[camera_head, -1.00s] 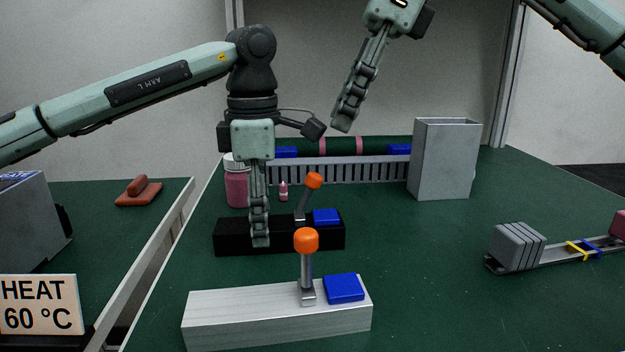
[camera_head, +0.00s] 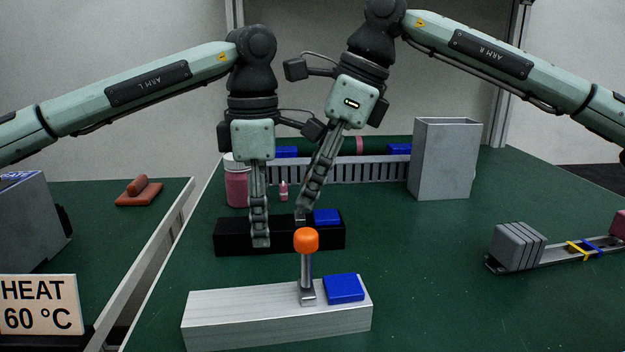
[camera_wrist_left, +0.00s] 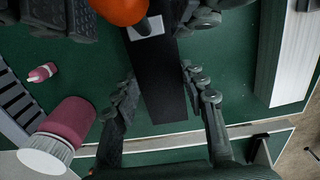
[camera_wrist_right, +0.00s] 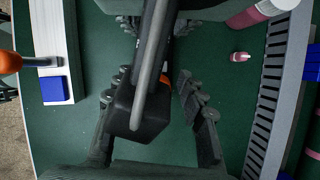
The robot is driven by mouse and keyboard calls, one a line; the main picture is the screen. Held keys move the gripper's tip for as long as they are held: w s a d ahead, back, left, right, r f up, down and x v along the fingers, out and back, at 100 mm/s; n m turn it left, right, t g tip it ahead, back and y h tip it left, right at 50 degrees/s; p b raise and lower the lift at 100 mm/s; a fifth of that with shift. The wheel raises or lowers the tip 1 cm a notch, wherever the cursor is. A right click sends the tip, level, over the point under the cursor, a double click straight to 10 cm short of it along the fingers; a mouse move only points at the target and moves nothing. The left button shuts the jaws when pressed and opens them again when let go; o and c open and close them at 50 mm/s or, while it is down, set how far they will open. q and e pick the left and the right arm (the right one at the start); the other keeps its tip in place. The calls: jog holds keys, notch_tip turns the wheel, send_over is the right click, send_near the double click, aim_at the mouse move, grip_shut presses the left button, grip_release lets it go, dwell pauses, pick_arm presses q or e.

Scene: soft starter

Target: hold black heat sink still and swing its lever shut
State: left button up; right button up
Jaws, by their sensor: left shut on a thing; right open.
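The black heat sink (camera_head: 290,238) lies on the green bench with a blue block (camera_head: 328,217) at its right end. My left gripper (camera_head: 260,240) is shut on its left part; the left wrist view shows the fingers either side of the black bar (camera_wrist_left: 162,88). Its lever's orange knob (camera_wrist_left: 120,8) shows at the top of the left wrist view. In the head view the lever is mostly hidden behind my right gripper (camera_head: 303,206), which is open and comes down at the lever's place. I cannot tell whether it touches the lever.
A silver heat sink (camera_head: 250,315) with an upright orange-knobbed lever (camera_head: 306,240) stands in front. A grey box (camera_head: 443,160) and a slotted grey rail stand behind. A rail with grey blocks (camera_head: 517,247) lies right. The right middle of the bench is clear.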

aim_at(329, 213)
grip_shut()
jog(key=shift+d, duration=0.1)
jog(key=y, duration=0.1)
jog(key=d+f+y, duration=0.1)
jog(key=y, duration=0.1)
jog(key=shift+d, duration=0.1)
jog(key=shift+d+f+y, duration=0.25)
jog(key=shift+d+y, duration=0.05)
jog(key=shift+y, duration=0.65)
jog(key=shift+d+f+y, duration=0.25)
jog(key=shift+y, duration=0.7)
grip_release()
